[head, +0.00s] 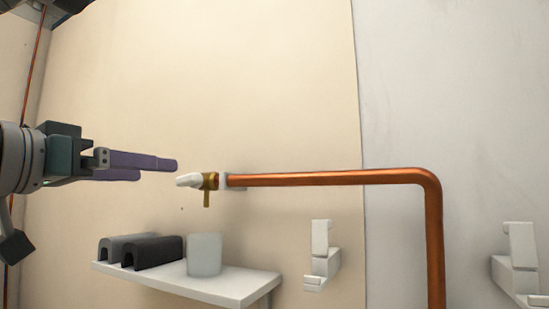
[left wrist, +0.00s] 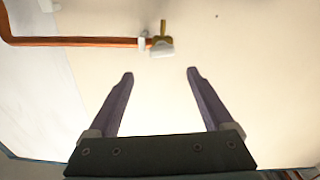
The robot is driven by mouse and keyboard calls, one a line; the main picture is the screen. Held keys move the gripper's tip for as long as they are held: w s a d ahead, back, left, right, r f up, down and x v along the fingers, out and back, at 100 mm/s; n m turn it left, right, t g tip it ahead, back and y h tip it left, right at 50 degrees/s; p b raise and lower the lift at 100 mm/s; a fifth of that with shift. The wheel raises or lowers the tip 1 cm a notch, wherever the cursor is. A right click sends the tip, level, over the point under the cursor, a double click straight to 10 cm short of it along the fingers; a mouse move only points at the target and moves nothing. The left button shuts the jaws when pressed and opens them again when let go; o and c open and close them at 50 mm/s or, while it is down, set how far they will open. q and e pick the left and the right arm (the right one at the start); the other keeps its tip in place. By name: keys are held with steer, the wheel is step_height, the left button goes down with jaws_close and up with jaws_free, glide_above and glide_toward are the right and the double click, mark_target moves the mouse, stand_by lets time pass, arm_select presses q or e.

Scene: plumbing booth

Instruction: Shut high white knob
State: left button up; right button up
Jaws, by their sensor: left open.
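The white knob (head: 189,180) sits on a brass valve (head: 208,183) at the left end of a copper pipe on the wall. In the left wrist view the white knob (left wrist: 162,48) lies ahead of the fingers, roughly between their lines but beyond the tips. My left gripper (head: 160,170) comes in from the left in the head view, with purple fingers close to the knob's left side. It is open and empty, and in the left wrist view the fingers (left wrist: 160,75) stand well apart. My right gripper is not in view.
The copper pipe (head: 330,178) runs right from the valve, then bends down. Below is a white shelf (head: 225,287) with a pale cup (head: 204,255) and dark grey channel-shaped pieces (head: 158,252). White wall brackets (head: 320,255) (head: 520,262) stand at right. The wall above the pipe is clear.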

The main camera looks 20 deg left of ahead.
mark_target(183, 178)
arm_select(q)
steer(key=shift+n, duration=0.4)
steer(key=w+p, duration=0.6)
steer(key=w, duration=0.2)
steer(key=shift+w+d+p, duration=0.15)
steer(key=shift+w+p, duration=0.15)
steer(key=shift+p, duration=0.05)
steer(key=shift+w+d+f, duration=0.1)
steer(key=shift+w+f, duration=0.1)
steer(key=shift+w, duration=0.25)
steer(key=shift+c, duration=0.3)
